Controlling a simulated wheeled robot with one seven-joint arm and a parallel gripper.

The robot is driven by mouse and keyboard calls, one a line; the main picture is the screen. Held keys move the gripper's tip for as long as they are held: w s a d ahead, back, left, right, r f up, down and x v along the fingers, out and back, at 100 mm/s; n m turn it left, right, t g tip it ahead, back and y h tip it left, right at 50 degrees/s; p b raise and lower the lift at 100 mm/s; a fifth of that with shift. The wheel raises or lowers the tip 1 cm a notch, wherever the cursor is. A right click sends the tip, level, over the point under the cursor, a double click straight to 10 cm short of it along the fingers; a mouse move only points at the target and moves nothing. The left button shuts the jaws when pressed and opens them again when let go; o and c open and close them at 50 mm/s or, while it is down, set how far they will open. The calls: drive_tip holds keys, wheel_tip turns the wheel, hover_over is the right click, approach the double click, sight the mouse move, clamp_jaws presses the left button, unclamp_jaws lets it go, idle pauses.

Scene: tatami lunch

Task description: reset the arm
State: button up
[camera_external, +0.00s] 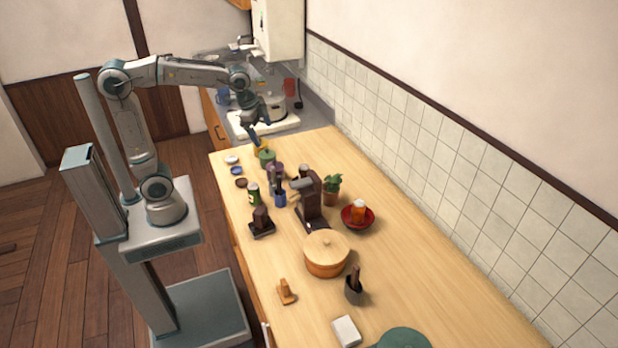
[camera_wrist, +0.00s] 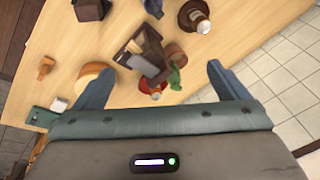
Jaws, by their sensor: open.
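My gripper (camera_external: 256,124) is at the end of my raised arm, above the far end of the wooden counter (camera_external: 410,265). In the wrist view my gripper (camera_wrist: 158,92) shows two blue-grey fingers spread wide apart, with nothing held between them. A dark brown appliance (camera_wrist: 142,55) shows beyond the fingers in the wrist view; it stands mid-counter in the external view (camera_external: 312,200). A small green pot (camera_external: 266,158) and a yellow item (camera_external: 262,145) are close below the gripper. I cannot tell the exact gap between them.
An orange lidded pot (camera_external: 326,255), a red bowl (camera_external: 352,222), a potted plant (camera_external: 332,188) and a dark utensil cup (camera_external: 354,292) stand on the counter. A tiled wall (camera_external: 450,150) runs along its right side. The counter's right front stretch is clear.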

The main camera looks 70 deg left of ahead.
drive_tip(key=s+a+f+n+p, duration=0.1)
drive_tip(key=s+a+n, duration=0.1)
drive_tip(key=s, duration=0.6)
drive_tip(key=s+a+n+t+p, duration=0.1)
drive_tip(key=s+a+n+p, duration=0.1)
drive_tip(key=s+n, duration=0.3)
drive_tip(key=s, duration=0.3)
drive_tip(key=shift+s+a+f+n, duration=0.15)
drive_tip(key=shift+f+n, duration=0.15)
drive_tip(key=shift+f, duration=0.05)
